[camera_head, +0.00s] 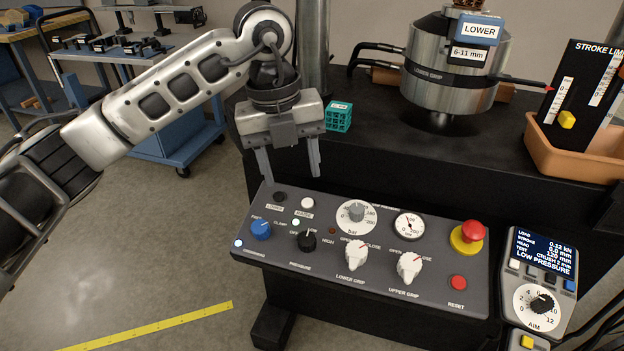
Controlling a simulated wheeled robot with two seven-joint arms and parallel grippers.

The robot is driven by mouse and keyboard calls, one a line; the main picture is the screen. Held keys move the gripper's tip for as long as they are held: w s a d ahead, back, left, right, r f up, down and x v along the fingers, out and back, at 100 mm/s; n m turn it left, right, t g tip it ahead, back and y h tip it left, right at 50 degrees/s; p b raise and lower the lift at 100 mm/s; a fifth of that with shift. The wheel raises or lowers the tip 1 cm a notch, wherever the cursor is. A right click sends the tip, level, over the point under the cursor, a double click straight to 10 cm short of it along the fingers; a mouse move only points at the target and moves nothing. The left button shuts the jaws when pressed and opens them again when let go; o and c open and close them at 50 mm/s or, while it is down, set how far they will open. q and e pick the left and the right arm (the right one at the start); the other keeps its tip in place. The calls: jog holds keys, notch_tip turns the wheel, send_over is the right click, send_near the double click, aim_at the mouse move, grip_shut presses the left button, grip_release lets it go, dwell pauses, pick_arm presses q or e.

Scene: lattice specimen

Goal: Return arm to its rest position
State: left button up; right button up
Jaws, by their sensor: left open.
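My left arm comes in from the left. Its gripper (290,170) points down, open and empty, above the back left part of the control panel (400,288). The two fingers are apart, over the area of the black and white buttons. I cannot tell whether the fingertips touch the panel. My right gripper is not in view.
A teal lattice cube (338,118) sits on the black machine bed just right of the gripper. The steel lower grip (452,65) stands behind. A red emergency stop (472,232) and a handheld display unit (540,285) are at right. Open floor lies at left.

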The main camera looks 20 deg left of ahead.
pick_arm(q)
jog(key=s+d+f+m+g+h, duration=0.35)
jog(key=s+d+h, duration=0.25)
jog(key=d, duration=0.5)
jog(key=s+d+r+n+h, duration=0.2)
jog(key=s+d+r+h, duration=0.3)
jog(key=d+h, duration=0.55)
jog(key=w+a+f+n+t+y, duration=0.35)
jog(key=a+n+t, duration=0.25)
jog(key=n+t, duration=0.55)
jog(key=w+a+f+n+t+y, duration=0.35)
jog(key=a+n+t, duration=0.25)
jog(key=n+t, duration=0.5)
jog(key=s+a+f+n+g+y, duration=0.3)
jog(key=s+f, duration=0.3)
jog(key=f, duration=0.4)
jog(key=s+a+f+n+g+y, duration=0.4)
jog(key=s+f+g, duration=0.1)
jog(key=f, duration=0.5)
jog(key=shift+s+a+n+g+p, duration=0.3)
jog(key=shift+s+g+p, duration=0.15)
jog(key=shift+s, duration=0.35)
